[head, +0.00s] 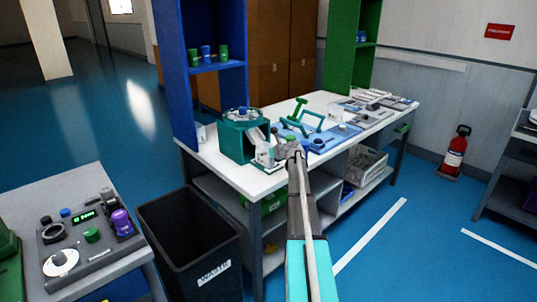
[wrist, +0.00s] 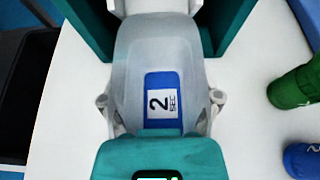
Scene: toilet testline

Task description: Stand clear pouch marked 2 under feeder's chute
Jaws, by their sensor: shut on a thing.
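The clear pouch (wrist: 130,65) carries a blue label with a white patch reading "2 SEC". My gripper (wrist: 160,101) is shut on it, one finger at each side. The teal feeder (wrist: 225,25) stands around the pouch's far end, and its pale chute (wrist: 155,6) shows at the top edge of the wrist view. In the head view the feeder (head: 236,143) stands on the white bench, and the pale pouch (head: 264,154) is at its right front beside my gripper (head: 281,148). I cannot tell whether the pouch's base touches the bench.
The white bench (head: 215,160) holds green and blue parts right of the feeder; a green piece (wrist: 293,88) and a blue piece (wrist: 302,160) lie right of my gripper. A black waste bin (head: 190,240) stands below left. A blue shelf (head: 185,90) rises behind the feeder.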

